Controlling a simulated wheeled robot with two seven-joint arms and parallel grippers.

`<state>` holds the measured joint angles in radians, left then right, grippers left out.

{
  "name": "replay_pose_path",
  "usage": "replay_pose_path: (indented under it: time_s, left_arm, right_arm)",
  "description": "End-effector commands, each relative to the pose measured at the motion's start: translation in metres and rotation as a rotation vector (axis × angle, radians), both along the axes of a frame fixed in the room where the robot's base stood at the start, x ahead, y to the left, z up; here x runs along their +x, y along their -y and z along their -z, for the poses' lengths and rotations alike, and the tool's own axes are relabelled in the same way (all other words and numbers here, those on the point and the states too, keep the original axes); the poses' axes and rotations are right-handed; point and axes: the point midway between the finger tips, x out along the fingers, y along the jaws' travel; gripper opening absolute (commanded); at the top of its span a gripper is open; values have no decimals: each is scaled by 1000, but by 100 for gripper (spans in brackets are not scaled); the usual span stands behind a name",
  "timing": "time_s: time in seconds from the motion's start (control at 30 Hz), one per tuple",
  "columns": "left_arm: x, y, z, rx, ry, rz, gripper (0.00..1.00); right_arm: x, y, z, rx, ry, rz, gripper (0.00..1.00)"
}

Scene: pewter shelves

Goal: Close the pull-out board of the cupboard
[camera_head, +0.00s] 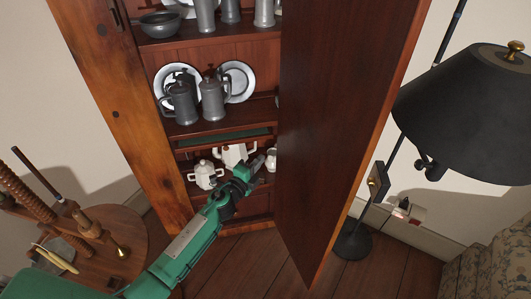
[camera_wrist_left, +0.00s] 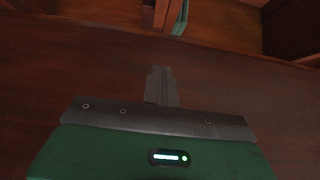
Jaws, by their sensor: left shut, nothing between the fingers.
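The cupboard (camera_head: 93,65) stands open, with its large door (camera_head: 340,100) swung out to the right. The pull-out board seems to be the thin board with a dark green top (camera_head: 222,137), below the mug shelf. How far it sticks out is hard to tell. My left gripper (camera_head: 260,166) is in front of the lower shelf, below that board and close to the door's left edge. In the left wrist view its fingers (camera_wrist_left: 160,86) are together and empty, in front of a brown wooden surface. A small green piece (camera_wrist_left: 180,18) shows beyond them. My right gripper is not in view.
Pewter mugs (camera_head: 212,99) and plates stand on the shelf above; white teaware (camera_head: 205,174) stands on the shelf near my gripper. A round wooden table (camera_head: 115,245) is at the left, a black lamp (camera_head: 465,110) at the right. Some floor is clear before the cupboard.

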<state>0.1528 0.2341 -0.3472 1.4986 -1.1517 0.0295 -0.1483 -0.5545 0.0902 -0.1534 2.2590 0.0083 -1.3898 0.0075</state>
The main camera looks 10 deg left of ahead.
Motion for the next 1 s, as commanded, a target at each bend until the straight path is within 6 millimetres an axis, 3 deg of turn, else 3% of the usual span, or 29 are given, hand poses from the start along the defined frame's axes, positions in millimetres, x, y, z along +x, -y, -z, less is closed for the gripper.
replay_pose_path:
  time_s: [0.2,0.4,0.43,0.67,1.0]
  left_arm:
    - [-24,-9,0,1,0,1,0]
    - [-28,-11,1,-64,-23,-43,39]
    - [-28,-12,2,-93,-32,-61,41]
    - [-34,-23,4,-477,-99,-296,41]
    - [-77,-48,8,-1124,-15,-592,41]
  right_arm:
    - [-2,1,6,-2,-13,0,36]
    - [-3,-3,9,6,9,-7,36]
    - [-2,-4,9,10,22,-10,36]
    - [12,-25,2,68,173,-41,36]
    - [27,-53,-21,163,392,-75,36]
